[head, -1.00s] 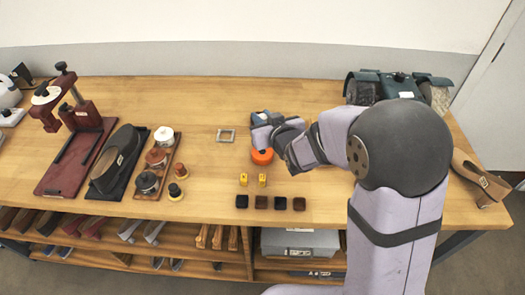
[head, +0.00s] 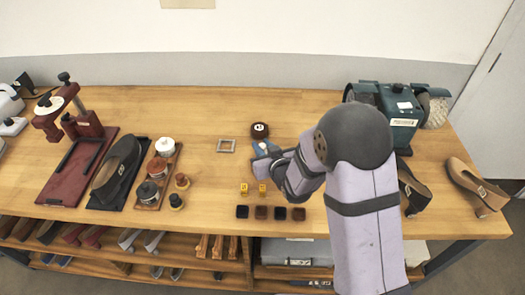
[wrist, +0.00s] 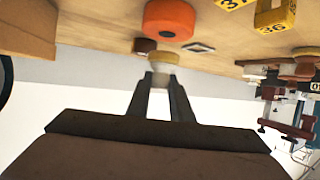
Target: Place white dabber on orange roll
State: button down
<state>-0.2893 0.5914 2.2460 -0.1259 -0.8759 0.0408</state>
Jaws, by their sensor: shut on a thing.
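My gripper (wrist: 160,82) is shut on a small dabber (wrist: 163,60) with a pale yellowish-white end, held between the fingertips in the wrist view. The orange roll (wrist: 169,18) lies on the table in the wrist view, with the dabber apart from it in the picture. In the head view my gripper (head: 263,148) is over the middle of the table.
A dark brown roll (head: 259,130) stands just behind my gripper. A metal square frame (head: 226,145) lies to its left. Yellow numbered blocks (head: 253,189) and several dark blocks (head: 270,212) are in front. A wooden tray (head: 148,193) holds round tins, with two dabbers (head: 176,201) beside it.

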jog(key=shift+f, duration=1.2)
jog(key=shift+f, duration=0.15)
jog(key=c, duration=1.6)
grip_release()
jog(key=shift+o, duration=0.2)
jog(key=p+v, duration=0.9)
jog(key=v, duration=0.3)
jog(key=shift+r, duration=0.3)
